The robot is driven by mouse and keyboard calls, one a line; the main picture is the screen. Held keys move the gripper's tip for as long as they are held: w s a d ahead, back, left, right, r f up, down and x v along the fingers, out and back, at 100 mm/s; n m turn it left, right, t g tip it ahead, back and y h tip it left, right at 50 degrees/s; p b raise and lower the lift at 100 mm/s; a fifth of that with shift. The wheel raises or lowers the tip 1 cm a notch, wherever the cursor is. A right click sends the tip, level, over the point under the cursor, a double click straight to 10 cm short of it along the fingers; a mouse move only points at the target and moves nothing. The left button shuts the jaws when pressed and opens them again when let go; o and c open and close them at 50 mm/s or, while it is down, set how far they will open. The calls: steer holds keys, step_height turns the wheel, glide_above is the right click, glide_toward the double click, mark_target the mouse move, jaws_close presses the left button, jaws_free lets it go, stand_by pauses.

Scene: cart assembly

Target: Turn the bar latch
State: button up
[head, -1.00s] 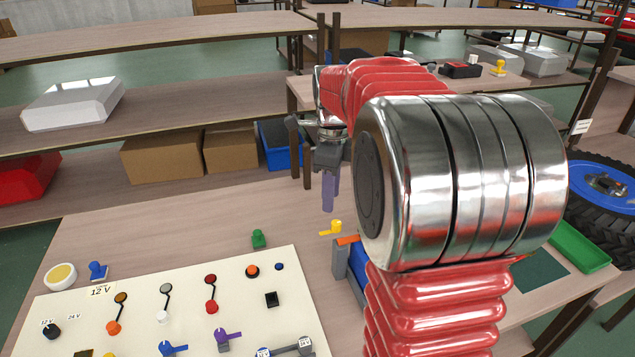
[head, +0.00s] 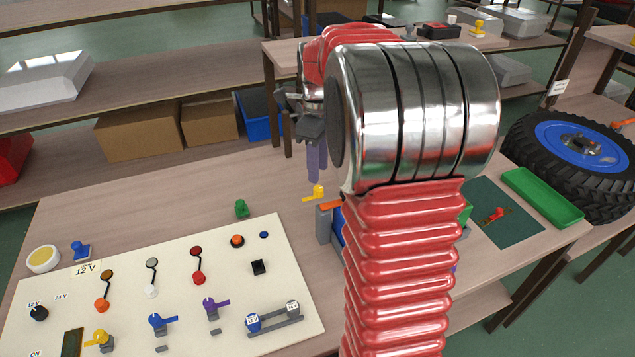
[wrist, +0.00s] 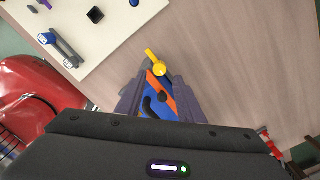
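An orange bar (wrist: 158,88) with a dark round knob lies across a blue and grey fixture on the table. I take it for the bar latch; no label confirms this. In the head view only a bit of the orange bar (head: 330,205) shows, and my arm hides most of the fixture. A yellow handle (wrist: 156,63) stands at its far end; it also shows in the head view (head: 318,192). My gripper (wrist: 158,90) is open, its two purple-grey fingers apart on either side of the bar in the wrist view. In the head view its fingers (head: 316,163) point down above the table. Contact is not visible.
A white panel (head: 215,335) with switches and coloured levers lies to the left. A green knob (head: 241,209) stands behind it. A green tray (head: 543,197), a dark mat (head: 500,225) and a wheel (head: 570,150) are on the right. Bare table lies behind the fixture.

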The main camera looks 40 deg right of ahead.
mark_target(318, 188)
step_height(318, 188, down, 6)
steer(key=shift+f, duration=0.25)
steer(key=c, duration=0.6)
steer(key=n, duration=0.4)
steer(key=shift+n, duration=0.3)
steer(key=n, duration=1.2)
steer(key=shift+r+n, duration=0.1)
steer(key=shift+n, duration=0.3)
steer(key=o, duration=0.8)
